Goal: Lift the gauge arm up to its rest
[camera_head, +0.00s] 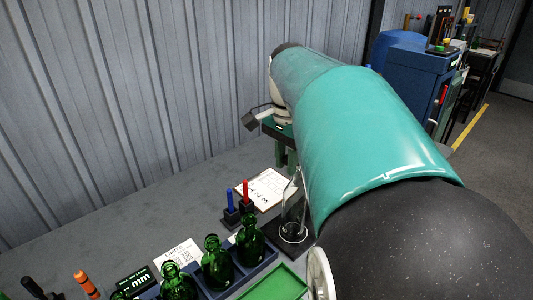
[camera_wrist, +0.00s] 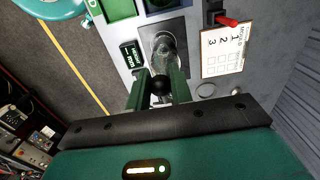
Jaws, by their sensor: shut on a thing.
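My gripper (camera_wrist: 159,85) is in the middle of the wrist view, its two green fingers closed on a dark round knob (camera_wrist: 158,84). The knob appears to be the end of the gauge arm; a greyish, see-through shape (camera_wrist: 165,48) lies just beyond it, and I cannot make out how the two join. In the head view my gripper (camera_head: 286,155) shows only in part, with green fingers pointing down near the wall. My own arm hides much of it, and the knob cannot be made out there. The rest for the gauge arm cannot be told apart.
A clear glass cylinder (camera_head: 293,222) stands under my arm. Green bottles (camera_head: 217,262) stand in a blue tray at the front. Blue and red pegs (camera_head: 245,193) and a white numbered sheet (camera_head: 268,188) are close by. The grey bench (camera_head: 120,225) is clear along the wall.

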